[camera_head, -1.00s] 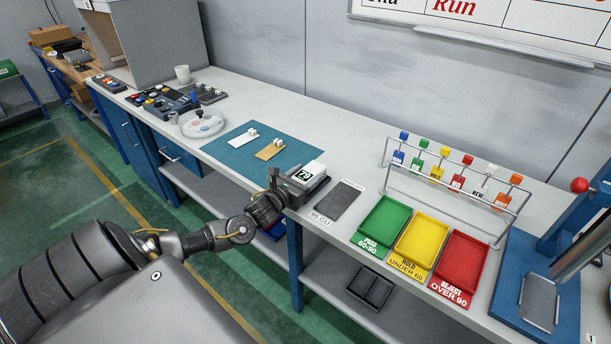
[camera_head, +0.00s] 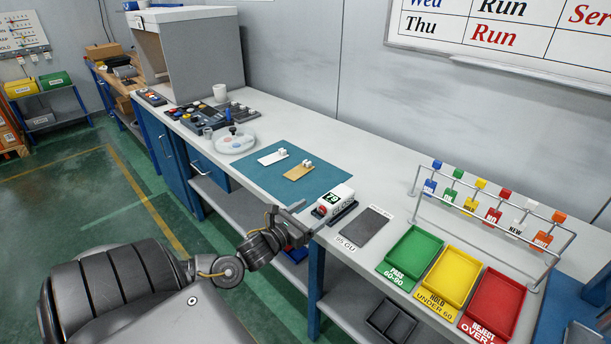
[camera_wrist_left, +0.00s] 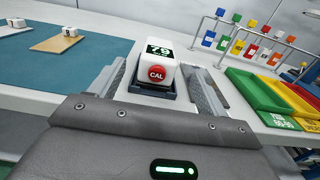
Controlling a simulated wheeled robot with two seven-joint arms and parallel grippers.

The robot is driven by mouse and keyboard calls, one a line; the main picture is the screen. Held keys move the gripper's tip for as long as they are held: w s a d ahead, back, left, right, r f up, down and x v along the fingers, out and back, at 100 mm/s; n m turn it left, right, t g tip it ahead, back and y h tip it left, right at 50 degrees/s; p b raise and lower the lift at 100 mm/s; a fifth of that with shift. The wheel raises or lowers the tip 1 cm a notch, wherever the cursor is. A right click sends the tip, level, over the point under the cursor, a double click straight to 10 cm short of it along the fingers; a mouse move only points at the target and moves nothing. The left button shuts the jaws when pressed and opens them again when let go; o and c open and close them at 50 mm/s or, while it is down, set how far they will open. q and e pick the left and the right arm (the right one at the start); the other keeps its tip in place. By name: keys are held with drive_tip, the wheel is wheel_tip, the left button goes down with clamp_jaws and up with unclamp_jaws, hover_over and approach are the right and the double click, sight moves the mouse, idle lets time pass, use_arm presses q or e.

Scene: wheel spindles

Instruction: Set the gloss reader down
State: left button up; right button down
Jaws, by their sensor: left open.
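The gloss reader (camera_head: 337,198) is a white box with a dark screen reading 79 and a red button. It sits upright on a dark base on the bench top, left of the dark 95 GU tile (camera_head: 366,227). My left gripper (camera_head: 306,217) is open at the bench's front edge, on the near side of the reader. In the left wrist view the reader (camera_wrist_left: 158,68) stands ahead between the two spread fingers, with gaps on both sides and its red CAL button facing me. My right gripper is not in view.
Green (camera_head: 408,255), yellow (camera_head: 446,277) and red (camera_head: 492,303) trays stand to the right, before a wire rack of coloured tags (camera_head: 490,215). A teal mat (camera_head: 262,180) with two small boards lies left of the reader. The bench behind the reader is clear.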

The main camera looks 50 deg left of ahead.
use_arm(q)
drive_tip(key=shift+s, duration=1)
